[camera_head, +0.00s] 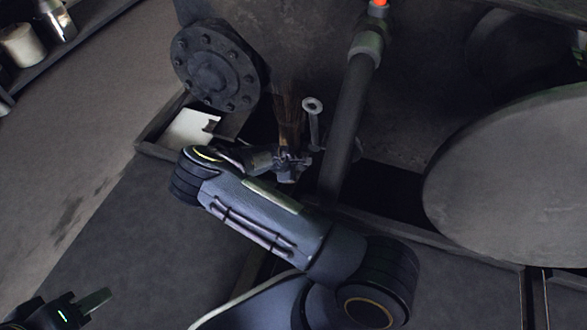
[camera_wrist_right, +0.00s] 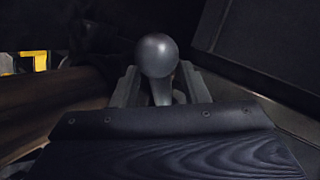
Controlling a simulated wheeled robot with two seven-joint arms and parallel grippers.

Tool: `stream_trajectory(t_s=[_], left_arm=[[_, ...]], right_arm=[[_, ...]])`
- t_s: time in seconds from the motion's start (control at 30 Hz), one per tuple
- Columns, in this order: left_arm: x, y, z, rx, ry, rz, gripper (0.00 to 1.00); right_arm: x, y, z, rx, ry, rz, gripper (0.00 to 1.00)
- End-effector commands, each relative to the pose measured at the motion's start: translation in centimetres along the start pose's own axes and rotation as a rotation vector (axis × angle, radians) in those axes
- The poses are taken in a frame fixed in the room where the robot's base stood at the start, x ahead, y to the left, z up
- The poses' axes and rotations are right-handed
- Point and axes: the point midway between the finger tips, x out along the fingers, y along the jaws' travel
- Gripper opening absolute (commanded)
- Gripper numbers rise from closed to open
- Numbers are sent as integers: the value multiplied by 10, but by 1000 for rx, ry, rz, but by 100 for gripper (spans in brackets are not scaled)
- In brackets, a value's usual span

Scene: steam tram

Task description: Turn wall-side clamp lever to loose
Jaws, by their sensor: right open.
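In the right wrist view a lever with a round grey ball knob (camera_wrist_right: 157,56) stands between the two fingers of my right gripper (camera_wrist_right: 158,90). The fingers are open, one on each side of the lever's stem; I cannot tell whether either touches it. In the head view my right gripper (camera_head: 293,166) is low beside a dark slanted pipe, and the ball knob cannot be made out there. I cannot tell from these views which side the lever is set to. My left gripper (camera_head: 88,306) is at the bottom left, far from the lever, partly cut off.
A bolted round flange (camera_head: 215,66) stands behind my right forearm. A white sheet (camera_head: 192,128) lies in a tray near it. The slanted pipe (camera_head: 345,125) and a post with a ring-shaped top (camera_head: 312,105) crowd the right gripper. A large grey disc (camera_head: 510,190) is at right.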

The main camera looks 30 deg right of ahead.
Motion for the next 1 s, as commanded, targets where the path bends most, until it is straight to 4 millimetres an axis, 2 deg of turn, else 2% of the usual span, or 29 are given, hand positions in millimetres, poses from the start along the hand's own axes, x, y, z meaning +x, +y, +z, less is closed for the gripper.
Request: stream_trajectory(t_s=[0.17, 0.2, 0.5, 1.0], left_arm=[[0, 0, 0, 0, 0, 0, 36], [0, 0, 0, 0, 0, 0, 36], [0, 0, 0, 0, 0, 0, 36], [-1, 0, 0, 0, 0, 0, 36]], right_arm=[[0, 0, 0, 0, 0, 0, 41], [0, 0, 0, 0, 0, 0, 38], [0, 0, 0, 0, 0, 0, 0], [-3, 3, 0, -33, -45, -7, 0]])
